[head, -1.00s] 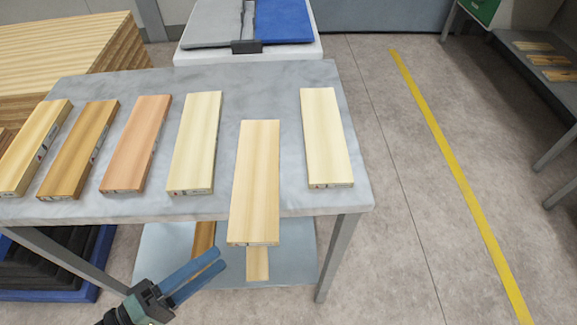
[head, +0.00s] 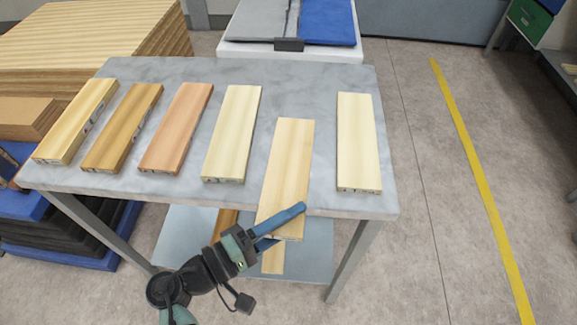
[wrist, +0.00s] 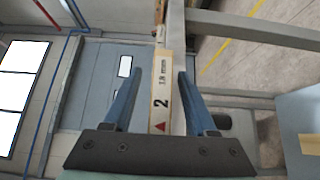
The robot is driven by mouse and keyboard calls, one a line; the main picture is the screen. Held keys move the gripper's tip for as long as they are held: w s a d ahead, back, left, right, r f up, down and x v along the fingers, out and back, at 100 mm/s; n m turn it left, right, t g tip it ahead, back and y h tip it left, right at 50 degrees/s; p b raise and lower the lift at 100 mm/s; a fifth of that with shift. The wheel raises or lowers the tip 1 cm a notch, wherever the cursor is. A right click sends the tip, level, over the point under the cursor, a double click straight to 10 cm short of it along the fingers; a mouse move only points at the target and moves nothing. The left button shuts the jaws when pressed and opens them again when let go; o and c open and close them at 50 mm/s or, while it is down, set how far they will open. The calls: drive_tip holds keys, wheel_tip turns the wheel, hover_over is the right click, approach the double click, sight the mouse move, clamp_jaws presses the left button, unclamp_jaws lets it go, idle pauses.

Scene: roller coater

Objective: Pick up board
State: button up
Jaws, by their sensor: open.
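Several wooden boards lie in a row on the grey marble-look table (head: 215,84). One light board (head: 287,165) sticks out past the table's front edge. My gripper (head: 289,224) is open at this overhanging end, with one blue finger above the board and the other lower. In the wrist view the board's end face (wrist: 161,98), marked "2" with a red triangle, shows between the two spread fingers of my gripper (wrist: 157,85). I cannot tell whether the fingers touch it.
Other boards lie left, such as a reddish one (head: 178,127), and a pale one (head: 357,140) lies right. A lower shelf (head: 190,245) holds more wood. Stacked boards (head: 90,40) stand behind at left. Open floor with a yellow line (head: 478,190) lies to the right.

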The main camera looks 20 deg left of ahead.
drive_tip(key=shift+w+d, duration=0.2)
drive_tip(key=shift+w, duration=0.1)
clamp_jaws()
idle(0.4)
